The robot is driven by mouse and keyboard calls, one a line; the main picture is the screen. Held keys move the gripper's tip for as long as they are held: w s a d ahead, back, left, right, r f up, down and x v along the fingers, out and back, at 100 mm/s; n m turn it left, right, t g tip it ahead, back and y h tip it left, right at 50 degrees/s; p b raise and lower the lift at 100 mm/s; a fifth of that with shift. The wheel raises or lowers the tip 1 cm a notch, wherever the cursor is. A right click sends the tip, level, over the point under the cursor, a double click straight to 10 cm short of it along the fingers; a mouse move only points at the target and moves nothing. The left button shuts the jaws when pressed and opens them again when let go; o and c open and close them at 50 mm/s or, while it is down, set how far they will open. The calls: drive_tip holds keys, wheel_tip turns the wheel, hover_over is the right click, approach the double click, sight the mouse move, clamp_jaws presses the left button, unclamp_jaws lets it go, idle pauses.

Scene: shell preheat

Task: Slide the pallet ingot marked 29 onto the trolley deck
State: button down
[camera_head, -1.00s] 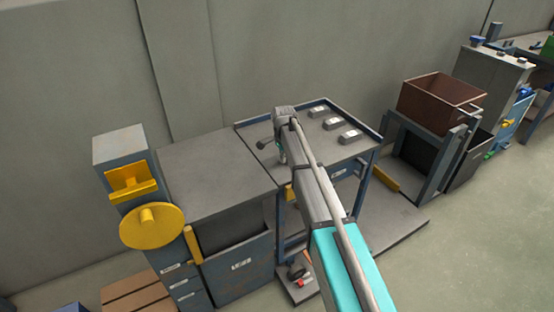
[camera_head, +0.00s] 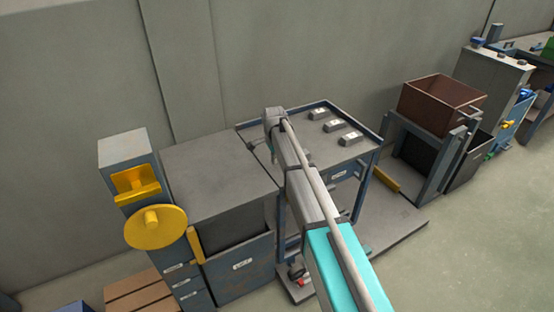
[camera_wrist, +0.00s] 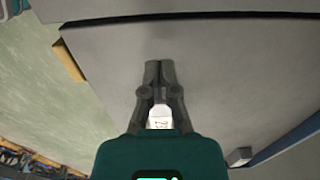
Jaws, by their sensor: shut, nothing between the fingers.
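The blue-framed trolley deck (camera_head: 292,118) is in the middle of the head view. My gripper (camera_wrist: 160,68) is shut and empty in the wrist view, over a bare grey surface. In the head view my arm hides the fingertips and part of the deck.
A grey-topped cabinet (camera_head: 210,170) adjoins the deck on the left. A yellow wheel (camera_head: 155,227) stands at its left. A brown bin (camera_head: 440,102) on a stand is to the right. Floor at the right is clear.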

wheel_tip(320, 180, up, 8)
drive_tip(key=p, duration=0.7)
idle(0.6)
drive_tip(key=s+d+r+n+p, duration=0.2)
drive_tip(key=s+d+n, duration=0.4)
drive_tip(key=s+d, duration=0.5)
drive_tip(key=s+d+r+n+p, duration=0.3)
drive_tip(key=s+d, duration=0.7)
drive_tip(key=s, duration=0.8)
drive_tip(key=n, duration=0.2)
drive_tip(key=shift+s+d+n, duration=0.2)
drive_tip(key=shift+d+n, duration=0.2)
